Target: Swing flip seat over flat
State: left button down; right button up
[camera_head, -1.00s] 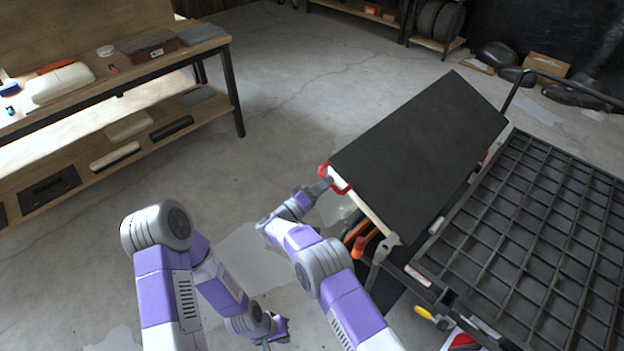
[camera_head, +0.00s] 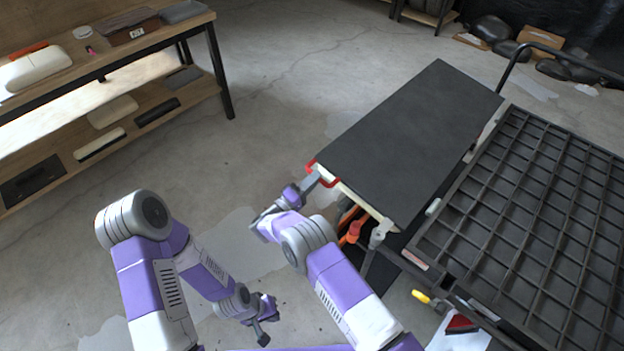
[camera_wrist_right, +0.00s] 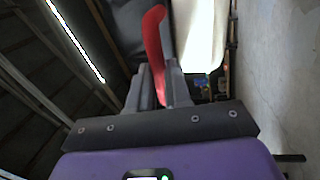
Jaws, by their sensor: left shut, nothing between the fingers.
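The flip seat (camera_head: 410,140) is a black flat panel with a pale edge, along the left side of the cart, its outer side toward the left. It looks nearly level, but its exact tilt is hard to tell. A red handle (camera_head: 312,166) sits at its near left corner. My right gripper (camera_head: 318,178) is at that corner. In the right wrist view the red handle (camera_wrist_right: 154,40) stands between my right fingers (camera_wrist_right: 158,88), which are closed on it. My left gripper (camera_head: 263,332) is shut and empty, low over the floor, away from the cart.
The cart's black grid deck (camera_head: 530,200) fills the right. Orange-handled tools (camera_head: 352,232) lie under the seat, and a yellow handle (camera_head: 421,297) is at the near cart edge. A workbench (camera_head: 70,70) stands at left. Floor between bench and seat is clear.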

jog(key=o, duration=0.4)
jog(key=shift+d, duration=0.3)
jog(key=shift+a, duration=0.2)
jog(key=v, duration=0.7)
jog(key=shift+s+a+p, duration=0.2)
jog(key=shift+s+p, duration=0.05)
jog(key=shift+p, duration=0.2)
